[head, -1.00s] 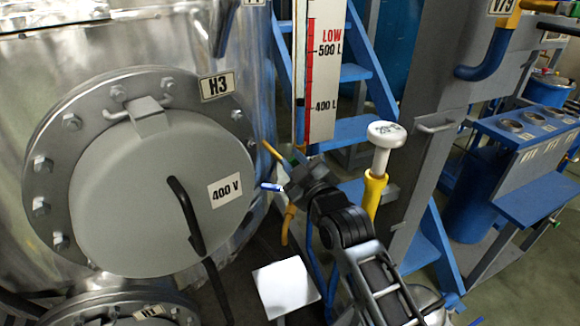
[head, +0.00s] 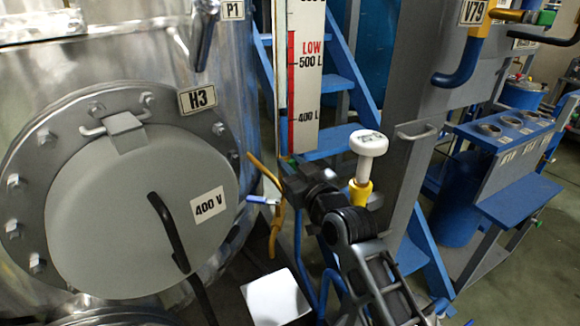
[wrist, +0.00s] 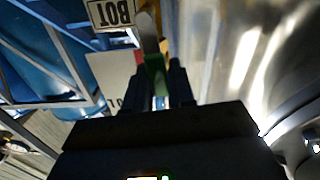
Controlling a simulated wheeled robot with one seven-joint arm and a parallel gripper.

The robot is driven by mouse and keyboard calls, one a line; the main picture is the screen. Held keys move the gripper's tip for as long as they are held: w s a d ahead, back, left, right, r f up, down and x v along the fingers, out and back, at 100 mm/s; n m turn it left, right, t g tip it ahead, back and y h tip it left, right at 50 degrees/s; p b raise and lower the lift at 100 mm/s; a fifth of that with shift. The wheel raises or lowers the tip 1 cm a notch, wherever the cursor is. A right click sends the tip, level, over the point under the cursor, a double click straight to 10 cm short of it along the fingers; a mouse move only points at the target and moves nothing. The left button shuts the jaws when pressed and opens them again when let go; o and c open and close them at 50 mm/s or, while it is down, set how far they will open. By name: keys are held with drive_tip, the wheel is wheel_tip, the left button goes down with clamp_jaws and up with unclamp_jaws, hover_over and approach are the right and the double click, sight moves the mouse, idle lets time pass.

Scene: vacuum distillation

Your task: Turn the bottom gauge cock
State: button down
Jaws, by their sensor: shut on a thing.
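The bottom gauge cock is at the foot of the white level gauge (head: 306,90). In the wrist view a green piece (wrist: 155,75) with a grey metal part (wrist: 148,32) above it sits by an upside-down "BOT" label (wrist: 110,13). My gripper (wrist: 160,84) is shut on the green piece, one dark finger on each side. In the head view my gripper (head: 298,187) is just below the gauge's lower end, and its fingertips and the cock are mostly hidden behind it. An orange lever or pipe (head: 265,174) passes to its left.
The metal vessel with its round hatch (head: 140,215) is close on the left. A white-topped yellow valve handle (head: 368,145) stands just right of my arm. Blue steps (head: 340,140) and a grey column (head: 420,100) are behind. A white square (head: 275,298) is below.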

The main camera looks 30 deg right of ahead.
drive_tip(key=shift+f, duration=0.2)
drive_tip(key=c, duration=1.3)
unclamp_jaws()
drive_tip(key=shift+s+r, duration=0.1)
drive_tip(key=shift+s+b, duration=0.55)
drive_tip(key=shift+s, duration=3.3)
